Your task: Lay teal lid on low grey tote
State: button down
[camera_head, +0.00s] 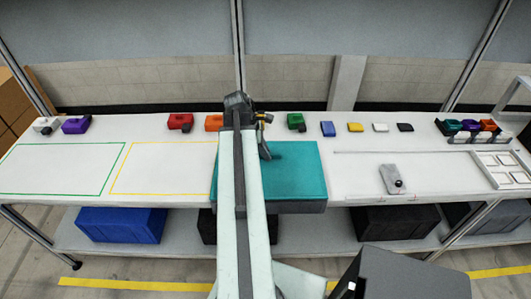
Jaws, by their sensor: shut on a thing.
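The teal lid (295,172) is a flat, wide panel at the middle of the bench, partly hidden by my arm. A low grey front face, which looks like the grey tote (297,208), shows just under the lid's front edge. I cannot tell whether the lid rests on it or is held slightly above. My gripper (264,150) is at the lid's far part, with a dark finger reaching down to it. It is shut on the lid; the grip itself is mostly hidden behind my arm.
Green (60,144) and yellow (112,170) outlined zones lie empty at left. Small coloured blocks line the bench's back edge, including a red one (180,121) and a blue one (327,129).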

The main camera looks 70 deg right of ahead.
jog(key=shift+f+b, duration=0.75)
dwell(0.7)
jog(key=c, duration=1.3)
grip_release()
jog(key=shift+o, duration=0.2)
jog(key=p+v, duration=0.7)
jog(key=v, duration=0.1)
jog(key=shift+f, duration=0.1)
